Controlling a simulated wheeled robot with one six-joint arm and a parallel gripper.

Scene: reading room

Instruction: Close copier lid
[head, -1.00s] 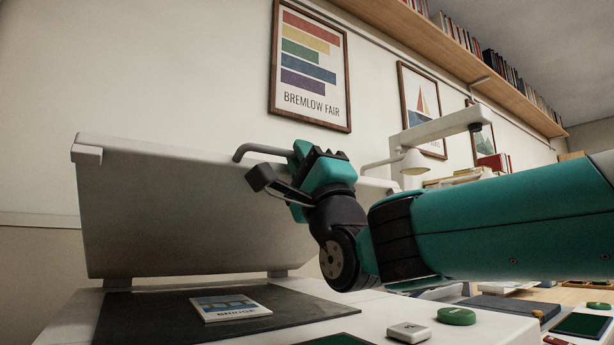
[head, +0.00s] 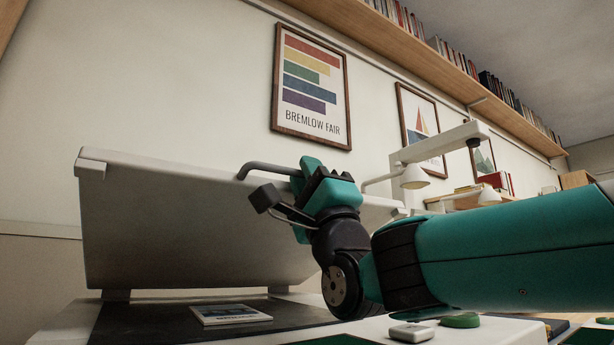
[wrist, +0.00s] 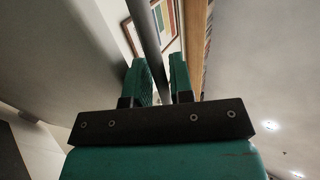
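The copier lid (head: 190,225) is a large pale panel standing steeply raised above the copier bed in the head view. A grey bar handle (head: 262,168) runs along its upper edge. My gripper (head: 312,177) is at that handle, near the lid's right part, with its fingers around the bar. In the wrist view the handle (wrist: 150,30) passes between the two green fingers (wrist: 160,80), which look closed on it. The dark copier glass (head: 130,323) below holds a small booklet (head: 230,314). My arm hides the lid's lower right part.
A grey button block (head: 411,332) and a green button (head: 460,321) sit on the copier's front right. Framed posters (head: 311,87) and a bookshelf (head: 440,45) are on the wall, clear of the lid.

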